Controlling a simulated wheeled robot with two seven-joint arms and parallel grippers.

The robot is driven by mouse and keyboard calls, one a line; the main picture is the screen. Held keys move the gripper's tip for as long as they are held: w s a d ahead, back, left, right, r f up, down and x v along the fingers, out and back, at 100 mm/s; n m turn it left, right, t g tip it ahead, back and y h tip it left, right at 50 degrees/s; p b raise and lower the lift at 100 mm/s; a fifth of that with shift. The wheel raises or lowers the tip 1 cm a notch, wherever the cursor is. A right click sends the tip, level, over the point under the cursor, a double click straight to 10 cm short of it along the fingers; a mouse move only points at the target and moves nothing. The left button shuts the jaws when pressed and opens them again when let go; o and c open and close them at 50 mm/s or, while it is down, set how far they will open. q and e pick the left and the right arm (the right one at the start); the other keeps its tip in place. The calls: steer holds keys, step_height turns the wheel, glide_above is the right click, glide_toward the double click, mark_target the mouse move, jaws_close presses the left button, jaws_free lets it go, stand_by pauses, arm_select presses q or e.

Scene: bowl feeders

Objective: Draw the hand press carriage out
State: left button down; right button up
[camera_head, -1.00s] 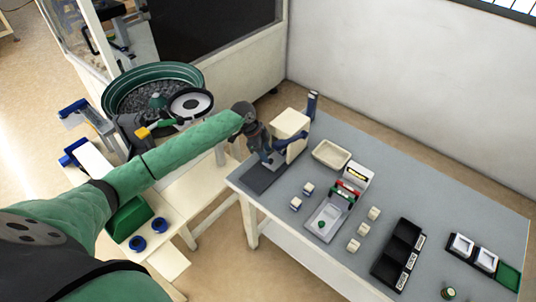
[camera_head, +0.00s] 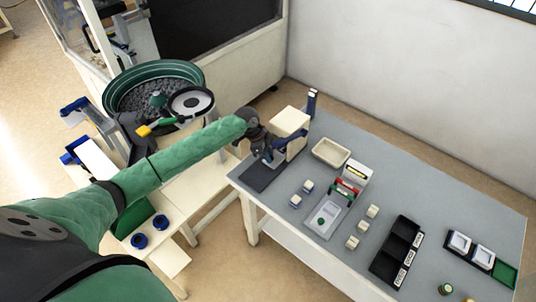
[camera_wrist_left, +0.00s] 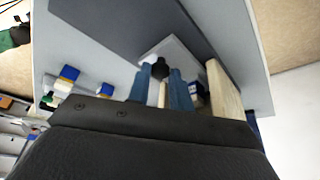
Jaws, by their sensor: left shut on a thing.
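The hand press (camera_head: 291,122) has a cream body and a blue handle and stands at the table's far left corner. A dark flat plate (camera_head: 257,177) lies in front of it. My left gripper (camera_head: 267,156) is low at the front of the press. In the left wrist view its blue fingers (camera_wrist_left: 162,88) are shut on a small black knob (camera_wrist_left: 160,67). The knob stands on a light grey plate, the carriage (camera_wrist_left: 183,53), beside the dark plate. In the head view the gripper mostly hides the carriage. My right gripper is not in view.
A cream tray (camera_head: 331,152), small blue-and-white blocks (camera_head: 308,187), a grey fixture (camera_head: 325,218) and a black bin (camera_head: 398,250) stand to the right on the grey table (camera_head: 400,180). The green bowl feeder (camera_head: 153,72) is behind my left arm.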

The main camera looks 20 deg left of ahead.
arm_select(q)
steer(key=s+a, duration=0.1)
steer(key=s, duration=0.2)
steer(key=s+a+p, duration=0.1)
steer(key=s, duration=0.1)
steer(key=s+a+p, duration=0.1)
steer(key=s, duration=0.2)
steer(key=shift+s+a+r, duration=0.1)
steer(key=shift+s, duration=0.25)
steer(key=shift+s+a, duration=0.1)
steer(key=shift+s, duration=0.4)
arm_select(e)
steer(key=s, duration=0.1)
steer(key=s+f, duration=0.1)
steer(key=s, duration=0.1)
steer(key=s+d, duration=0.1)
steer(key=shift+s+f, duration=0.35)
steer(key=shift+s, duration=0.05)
arm_select(q)
steer(key=c, duration=1.3)
jaws_free()
steer(key=shift+s, duration=0.1)
steer(key=shift+o, duration=0.2)
steer(key=shift+a, duration=0.1)
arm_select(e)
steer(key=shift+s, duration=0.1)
